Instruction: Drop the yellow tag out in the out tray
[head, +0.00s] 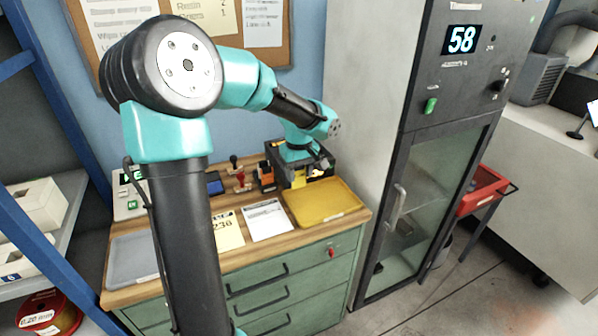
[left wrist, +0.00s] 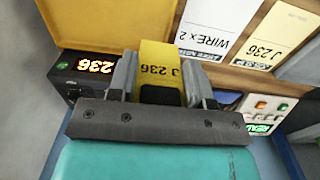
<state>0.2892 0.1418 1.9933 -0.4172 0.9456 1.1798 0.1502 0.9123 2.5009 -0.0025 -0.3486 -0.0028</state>
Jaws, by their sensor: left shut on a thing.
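My left gripper (head: 303,172) is shut on the yellow tag, above the back right of the wooden bench top. The tag (left wrist: 160,66) reads "J 236" and sits upright between the two fingers in the left wrist view; a small part of it (head: 299,181) shows in the head view. A yellow tray (head: 325,205) lies at the bench's right front, just in front of the gripper, and looks empty. It also shows in the left wrist view (left wrist: 90,22). A grey tray (head: 132,260) lies at the left end. I cannot read either tray's label. My right gripper is out of view.
A dark box with a red "236" display (left wrist: 88,66) stands beside the gripper. Two cards, "J 236" (head: 228,232) and "WIRE x 2" (head: 266,220), lie between the trays. A tall grey cabinet (head: 365,110) stands close on the right.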

